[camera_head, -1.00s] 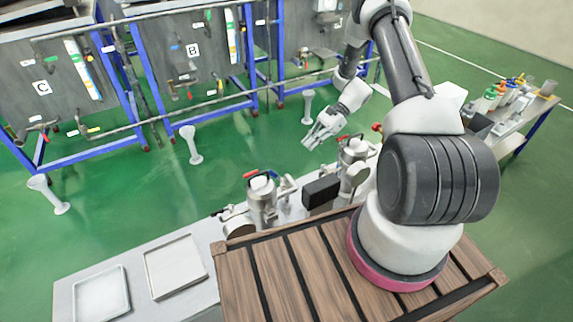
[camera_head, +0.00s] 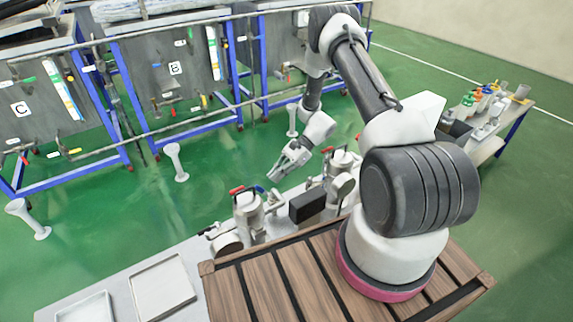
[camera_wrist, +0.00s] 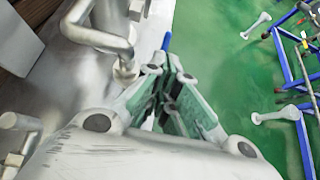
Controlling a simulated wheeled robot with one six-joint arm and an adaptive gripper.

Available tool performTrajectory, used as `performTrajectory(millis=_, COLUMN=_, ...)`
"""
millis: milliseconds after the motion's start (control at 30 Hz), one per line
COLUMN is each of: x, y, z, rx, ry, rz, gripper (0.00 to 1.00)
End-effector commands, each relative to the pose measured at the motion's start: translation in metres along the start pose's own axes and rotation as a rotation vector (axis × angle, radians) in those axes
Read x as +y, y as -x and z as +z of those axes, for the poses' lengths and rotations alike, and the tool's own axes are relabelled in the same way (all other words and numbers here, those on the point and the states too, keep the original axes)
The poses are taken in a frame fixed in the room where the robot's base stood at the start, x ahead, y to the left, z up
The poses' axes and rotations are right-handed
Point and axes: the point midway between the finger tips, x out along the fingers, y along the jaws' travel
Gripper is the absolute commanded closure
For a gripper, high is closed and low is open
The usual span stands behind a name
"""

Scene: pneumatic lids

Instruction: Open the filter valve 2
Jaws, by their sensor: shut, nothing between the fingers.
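Two metal filter housings stand on the long grey bench, a left one (camera_head: 248,212) and a right one (camera_head: 341,163). The left one has a red handle (camera_head: 237,190) and a blue handle (camera_head: 259,188) at its top. A red handle (camera_head: 359,136) shows by the right one. I see no number marking filter valve 2. My gripper (camera_head: 273,177) is shut and empty, just right of the blue handle and slightly above it in the picture. In the wrist view a blue handle (camera_wrist: 166,42) shows just beyond the fingertips (camera_wrist: 168,73); contact cannot be told.
A black box (camera_head: 307,205) sits between the housings. Metal pipes (camera_wrist: 98,35) run close beside the gripper in the wrist view. White trays (camera_head: 162,288) lie on the bench's left end. Blue-framed tanks stand behind, across open green floor (camera_head: 215,165).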

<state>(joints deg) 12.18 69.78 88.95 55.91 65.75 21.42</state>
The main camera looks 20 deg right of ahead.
Motion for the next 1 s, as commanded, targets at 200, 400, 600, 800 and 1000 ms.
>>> performTrajectory(millis=200, x=0.0, y=-0.031, z=0.0, rx=-0.001, ry=-0.001, rz=0.001, gripper=1.0)
performTrajectory(millis=400, x=0.0, y=-0.039, z=0.0, rx=-0.001, ry=0.0, rz=0.0, gripper=1.0)
performTrajectory(millis=600, x=0.0, y=-0.039, z=0.0, rx=0.0, ry=0.0, rz=0.0, gripper=1.0)
performTrajectory(millis=800, x=0.0, y=-0.039, z=0.001, rx=0.007, ry=0.0, rz=0.0, gripper=1.0)
performTrajectory(millis=1000, x=0.0, y=-0.041, z=0.003, rx=0.05, ry=0.001, rz=0.001, gripper=1.0)
